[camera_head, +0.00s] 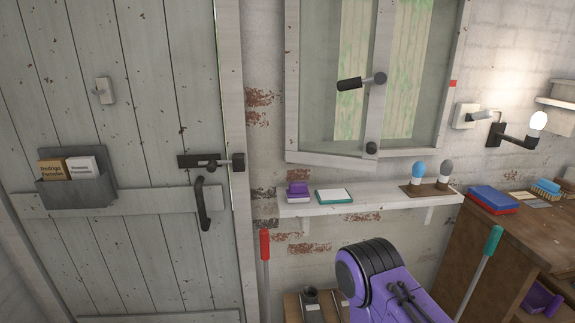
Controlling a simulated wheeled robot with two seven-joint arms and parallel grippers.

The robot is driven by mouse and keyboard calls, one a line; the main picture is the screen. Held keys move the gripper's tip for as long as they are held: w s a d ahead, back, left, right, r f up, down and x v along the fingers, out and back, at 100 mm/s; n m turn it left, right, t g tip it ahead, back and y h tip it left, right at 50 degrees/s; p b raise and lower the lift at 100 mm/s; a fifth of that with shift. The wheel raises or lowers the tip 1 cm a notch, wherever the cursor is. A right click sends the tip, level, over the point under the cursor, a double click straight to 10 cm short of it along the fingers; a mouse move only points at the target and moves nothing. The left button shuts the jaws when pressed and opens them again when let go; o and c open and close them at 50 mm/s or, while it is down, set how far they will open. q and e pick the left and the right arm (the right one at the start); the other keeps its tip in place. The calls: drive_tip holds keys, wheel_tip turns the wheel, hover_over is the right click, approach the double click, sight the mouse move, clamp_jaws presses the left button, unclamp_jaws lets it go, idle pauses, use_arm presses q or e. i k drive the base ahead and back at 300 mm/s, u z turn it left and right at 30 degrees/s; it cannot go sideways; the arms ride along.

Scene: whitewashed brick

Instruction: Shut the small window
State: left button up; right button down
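The small window (291,100) is set in the brick wall right of the door, in the upper middle of the head view. Its pale frame holds a glazed sash (376,118) whose bottom edge slants down to the right, out of line with the frame, so the sash looks swung partly open. A black lever handle (350,84) on a grey pivot sits on the sash stile. A dark round knob (371,148) sits lower on the same stile. Neither of my grippers is in view.
A white shelf (345,206) below the window holds a purple box (298,190), a pad (334,196) and two bulbs. A wooden door (140,130) with black latch is left. A lit wall lamp (537,121) and brown workbench (535,228) are right.

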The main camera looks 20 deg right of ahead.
sight(387, 10)
drive_tip(key=u, duration=0.8)
drive_tip(key=i, duration=1.15)
drive_tip(key=z, duration=0.7)
